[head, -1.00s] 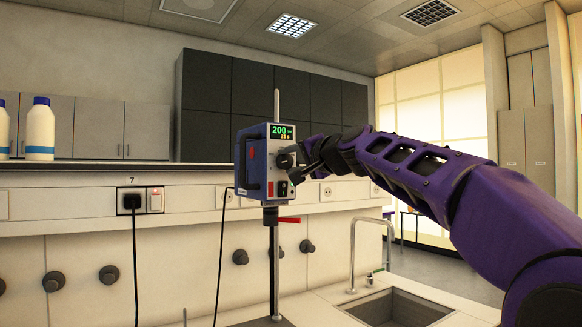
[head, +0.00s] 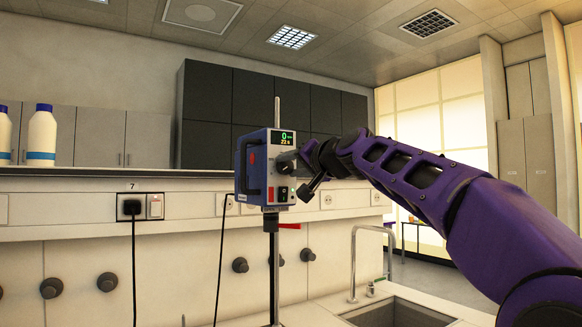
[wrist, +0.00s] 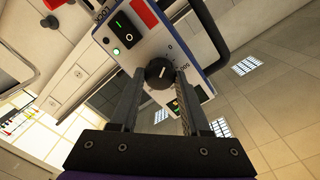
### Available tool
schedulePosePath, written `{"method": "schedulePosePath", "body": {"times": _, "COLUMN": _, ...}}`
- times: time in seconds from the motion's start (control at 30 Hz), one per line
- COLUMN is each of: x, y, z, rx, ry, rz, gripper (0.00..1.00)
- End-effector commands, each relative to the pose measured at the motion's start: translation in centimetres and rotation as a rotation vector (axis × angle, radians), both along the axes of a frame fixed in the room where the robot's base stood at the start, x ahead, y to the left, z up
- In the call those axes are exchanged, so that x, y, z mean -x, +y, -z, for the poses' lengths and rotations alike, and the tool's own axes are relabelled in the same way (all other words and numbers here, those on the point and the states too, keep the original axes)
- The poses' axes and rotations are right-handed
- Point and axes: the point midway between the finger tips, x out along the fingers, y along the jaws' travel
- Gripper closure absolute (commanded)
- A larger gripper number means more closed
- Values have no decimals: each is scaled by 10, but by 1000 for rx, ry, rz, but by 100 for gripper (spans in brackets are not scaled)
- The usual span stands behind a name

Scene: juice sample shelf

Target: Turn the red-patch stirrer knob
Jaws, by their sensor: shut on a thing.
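The stirrer (head: 257,180) is a blue box with a pale front, held on a vertical stand, with a red patch (head: 252,160) on its side. A red patch also shows near the top of the wrist view (wrist: 143,12). Its display (head: 285,138) reads 0 on the upper line. The black knob (wrist: 160,73) has a white pointer line and sits between the fingers of my gripper (wrist: 157,82), one on each side. In the head view my gripper (head: 296,159) reaches the stirrer front from the right and largely hides the knob.
A rocker switch (wrist: 123,32) with a green light is beside the knob. A red lever (head: 289,226) sits below the stirrer. A sink (head: 398,314) and tap (head: 353,262) are at lower right. White bottles (head: 42,136) stand on the shelf at left. A black cable hangs beside the stirrer.

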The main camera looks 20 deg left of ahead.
Motion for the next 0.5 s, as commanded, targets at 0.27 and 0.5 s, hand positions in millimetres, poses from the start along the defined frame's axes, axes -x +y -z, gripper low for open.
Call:
{"method": "schedulePosePath", "body": {"times": 0.27, "x": 0, "y": 0, "z": -1, "rx": 0, "ry": -1, "rz": 1, "gripper": 39}}
{"method": "schedulePosePath", "body": {"times": 0.5, "x": 0, "y": 0, "z": 0, "rx": 0, "ry": 0, "rz": 0, "gripper": 23}}
